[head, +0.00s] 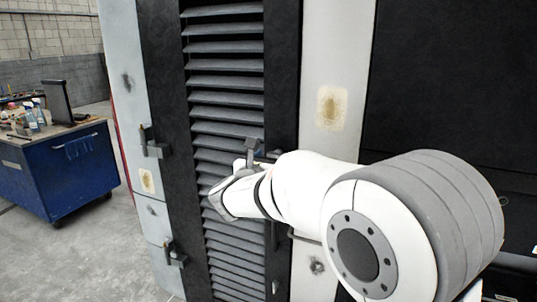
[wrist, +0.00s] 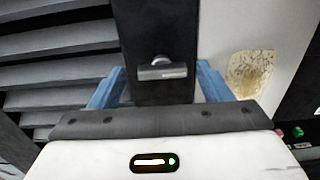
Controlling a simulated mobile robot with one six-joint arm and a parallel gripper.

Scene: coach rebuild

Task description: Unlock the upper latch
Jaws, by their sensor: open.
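In the wrist view, a latch with a short grey crossbar handle (wrist: 162,72) stands out from a black vertical strip (wrist: 155,30). The handle lies roughly horizontal. My gripper (wrist: 160,80) is open, with one blue finger on each side of the strip. The handle shows between the fingers, with clear gaps to both; I cannot tell how deep the fingers reach beside it. In the head view, my gripper (head: 252,155) is at the right edge of the louvred panel (head: 225,85), and my arm mostly hides the latch there.
Other latches sit on the panel's left side, one higher (head: 153,143) and one lower (head: 175,254). A pale panel with a rusty patch (head: 332,108) is to the right. A blue workbench (head: 65,165) stands far left, with open floor between.

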